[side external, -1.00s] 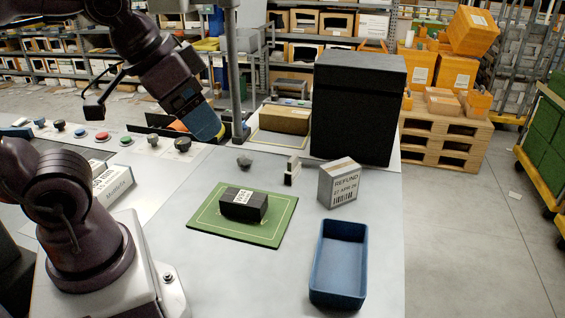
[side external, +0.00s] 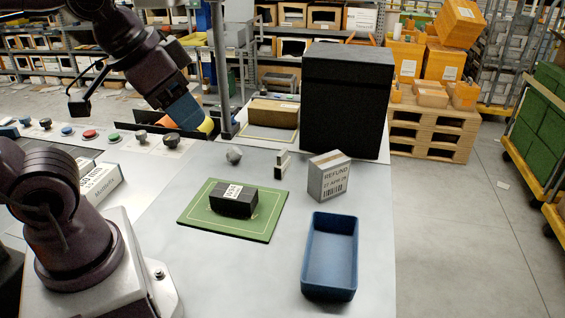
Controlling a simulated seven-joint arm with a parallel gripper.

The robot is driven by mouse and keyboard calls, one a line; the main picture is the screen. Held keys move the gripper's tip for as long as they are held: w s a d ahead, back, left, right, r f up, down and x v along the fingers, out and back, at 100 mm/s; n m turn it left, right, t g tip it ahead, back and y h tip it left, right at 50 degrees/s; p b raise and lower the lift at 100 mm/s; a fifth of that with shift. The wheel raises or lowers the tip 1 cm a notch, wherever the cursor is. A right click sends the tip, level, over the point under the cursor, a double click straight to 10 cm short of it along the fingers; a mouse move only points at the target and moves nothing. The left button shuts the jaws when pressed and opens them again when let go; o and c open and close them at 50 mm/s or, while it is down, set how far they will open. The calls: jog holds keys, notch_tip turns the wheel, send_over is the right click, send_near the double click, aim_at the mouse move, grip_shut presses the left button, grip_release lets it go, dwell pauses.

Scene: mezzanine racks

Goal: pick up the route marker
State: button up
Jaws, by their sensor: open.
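No object here is plainly labelled as the route marker. A small upright pale piece with a dark side (side external: 281,163) stands on the grey table, and a small grey faceted lump (side external: 234,155) lies to its left; I cannot tell which, if either, is the marker. My gripper (side external: 198,126) hangs at the upper left with its blue end pointing down and right. It is open, with nothing visible in it, and is apart from both small pieces. Its fingertips are hard to make out against the dark tray behind.
A black labelled block (side external: 233,202) lies on a green mat (side external: 245,231). A grey REFUND box (side external: 328,178), an empty blue bin (side external: 330,255) and a tall black box (side external: 346,110) stand to the right. Knobs and buttons (side external: 90,134) line the left. Table around the small pieces is clear.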

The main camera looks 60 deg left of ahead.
jog(key=w+a+f+m, duration=0.2)
jog(key=w+f+m, duration=0.3)
jog(key=w, duration=0.4)
jog(key=m+t+y, duration=0.5)
jog(key=m+y, duration=0.3)
jog(key=m, duration=1.6)
send_near(282, 152)
jog(key=x, duration=1.1)
jog(key=shift+w+f, duration=0.15)
jog(key=shift+f, duration=0.05)
jog(key=c, duration=0.8)
jog(key=shift+r, duration=0.1)
